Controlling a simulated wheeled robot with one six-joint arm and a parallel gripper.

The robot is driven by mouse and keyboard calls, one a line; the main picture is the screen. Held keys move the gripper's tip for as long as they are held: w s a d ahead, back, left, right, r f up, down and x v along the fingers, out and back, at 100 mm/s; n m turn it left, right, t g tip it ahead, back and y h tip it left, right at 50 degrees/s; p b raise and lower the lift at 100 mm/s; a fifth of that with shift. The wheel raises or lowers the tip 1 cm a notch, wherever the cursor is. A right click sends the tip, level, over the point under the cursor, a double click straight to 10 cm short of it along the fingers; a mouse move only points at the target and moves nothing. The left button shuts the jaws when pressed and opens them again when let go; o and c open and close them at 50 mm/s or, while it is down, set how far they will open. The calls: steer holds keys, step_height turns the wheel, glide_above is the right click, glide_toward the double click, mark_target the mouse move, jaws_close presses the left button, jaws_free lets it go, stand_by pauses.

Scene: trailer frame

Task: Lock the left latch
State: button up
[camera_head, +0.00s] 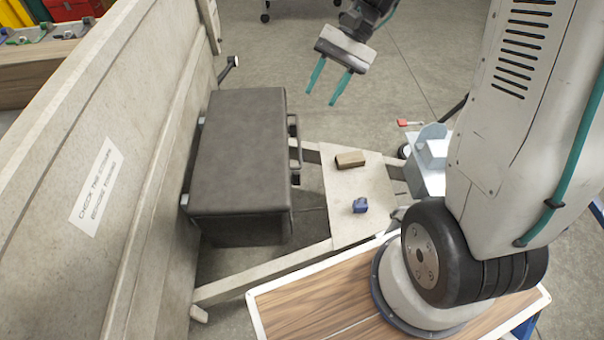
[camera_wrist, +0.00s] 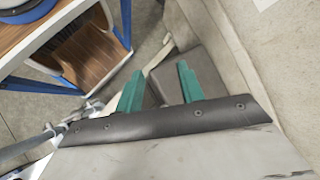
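A dark grey lidded box (camera_head: 240,150) stands on the trailer frame against the beige side wall. Its front side carries a handle (camera_head: 298,150) with a small dark latch (camera_head: 293,124) at the far end and another latch (camera_head: 295,178) at the near end. Whether either latch is locked is too small to tell. My gripper (camera_head: 323,97) is open and empty, its two teal fingers apart, above the floor and to the right of the box's far end. In the wrist view the gripper (camera_wrist: 158,85) shows the grey box (camera_wrist: 207,65) beyond its fingers; no latch is clear there.
A lever with a black end (camera_head: 231,64) sticks out from the beige wall (camera_head: 120,150). A brown block (camera_head: 350,160) and a small blue object (camera_head: 360,206) lie on a pale plate (camera_head: 348,225) right of the box. A light-blue part (camera_head: 431,150) stands farther right.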

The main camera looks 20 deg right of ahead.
mark_target(295, 179)
steer(key=w+d+f+m+t+y, duration=0.1)
steer(key=w+d+f+m+y, duration=0.25)
steer(key=f, duration=0.65)
steer(key=w+d+f+m+t+y, duration=0.1)
steer(key=w+f+m+y, duration=0.4)
steer(key=f, duration=0.6)
step_height(295, 179, down, 22)
steer(key=d+m+t, duration=0.2)
steer(key=m+t, duration=0.5)
steer(key=t, duration=0.1)
steer(key=x, duration=0.7)
steer(key=shift+a+r+y, duration=0.25)
steer(key=shift+a+y, duration=0.05)
steer(key=shift+y, duration=0.05)
steer(key=shift+s, duration=0.15)
jaws_close()
